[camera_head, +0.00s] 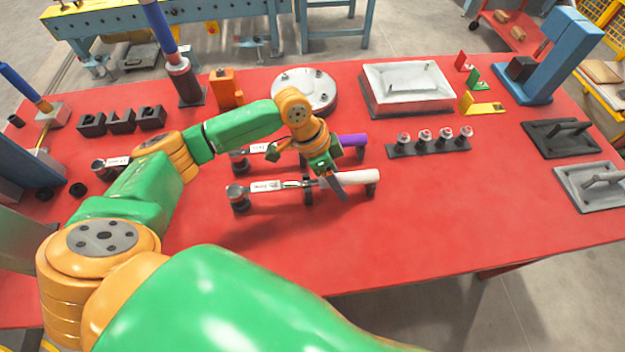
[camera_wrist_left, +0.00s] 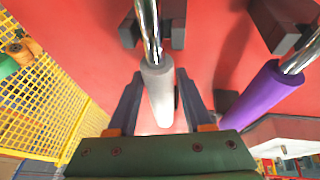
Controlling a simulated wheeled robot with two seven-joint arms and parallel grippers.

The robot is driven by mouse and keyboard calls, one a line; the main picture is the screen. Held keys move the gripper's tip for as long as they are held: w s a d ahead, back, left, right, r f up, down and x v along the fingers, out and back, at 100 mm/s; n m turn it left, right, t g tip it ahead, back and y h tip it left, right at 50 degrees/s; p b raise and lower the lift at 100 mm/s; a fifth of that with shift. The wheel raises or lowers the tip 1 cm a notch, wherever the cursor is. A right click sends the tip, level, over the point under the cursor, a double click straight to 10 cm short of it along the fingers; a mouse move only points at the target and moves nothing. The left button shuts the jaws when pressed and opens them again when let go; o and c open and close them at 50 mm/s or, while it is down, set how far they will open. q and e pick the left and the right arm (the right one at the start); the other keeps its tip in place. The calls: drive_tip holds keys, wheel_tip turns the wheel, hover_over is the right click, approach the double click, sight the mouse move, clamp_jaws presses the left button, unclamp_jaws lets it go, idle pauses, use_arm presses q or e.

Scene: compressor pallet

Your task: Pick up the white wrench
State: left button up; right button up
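The white wrench (camera_head: 359,178) lies across dark supports on the red table, its metal head at the left and its white handle at the right. My left gripper (camera_head: 338,187) is over the inner part of this handle and hides some of it. In the left wrist view the white handle (camera_wrist_left: 160,95) lies between the two dark fingers (camera_wrist_left: 161,90), with gaps visible on both sides. The left gripper is open. The purple-handled wrench (camera_head: 353,140) lies just behind; its purple handle also shows in the left wrist view (camera_wrist_left: 262,95). My right gripper is not in view.
A dark rack with several small parts (camera_head: 430,146) stands to the right of the wrenches. A white tray (camera_head: 375,99) and a round white part (camera_head: 318,88) stand behind. The red table (camera_head: 450,210) is clear at front right.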

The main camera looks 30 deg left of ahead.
use_arm(q)
clamp_jaws()
drive_tip(key=shift+r, duration=0.15)
